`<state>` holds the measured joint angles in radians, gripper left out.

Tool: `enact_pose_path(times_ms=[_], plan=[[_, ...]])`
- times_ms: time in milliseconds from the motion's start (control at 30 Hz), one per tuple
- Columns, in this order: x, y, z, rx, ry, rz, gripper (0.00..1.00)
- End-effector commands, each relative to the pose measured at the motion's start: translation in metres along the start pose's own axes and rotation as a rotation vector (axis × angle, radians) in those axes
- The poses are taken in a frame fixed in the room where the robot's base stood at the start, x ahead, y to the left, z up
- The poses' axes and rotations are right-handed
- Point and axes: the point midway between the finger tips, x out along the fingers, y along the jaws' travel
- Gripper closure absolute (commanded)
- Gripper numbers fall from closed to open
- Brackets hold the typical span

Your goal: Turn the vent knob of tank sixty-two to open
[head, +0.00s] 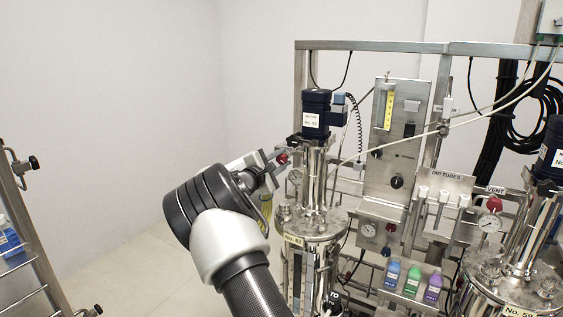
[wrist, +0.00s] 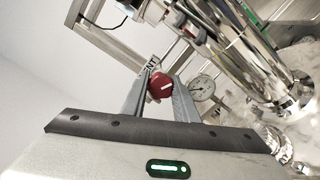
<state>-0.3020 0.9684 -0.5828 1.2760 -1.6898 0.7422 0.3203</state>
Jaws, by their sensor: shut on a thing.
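A second red knob (head: 494,203) under a VENT sign stands by the right tank. Open floor lies to the left.

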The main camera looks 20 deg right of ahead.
Motion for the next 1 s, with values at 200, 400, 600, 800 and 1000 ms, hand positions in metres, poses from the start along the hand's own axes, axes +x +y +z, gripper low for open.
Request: enact_pose_path(times_ms=[200, 400, 600, 800, 1000], plan=[[-0.0003, -0.0002, 0.0002, -0.208, 0.000, -0.001, 0.96], [-0.0005, 0.0004, 0.0000, -0.397, 0.001, -0.001, 0.96], [-0.0001, 0.0005, 0.0009, -0.565, 0.000, -0.001, 0.96], [-0.0002, -0.0004, 0.0004, -0.696, 0.001, -0.002, 0.96], [-0.0002, -0.0006, 0.0005, -0.777, 0.000, -0.001, 0.96]])
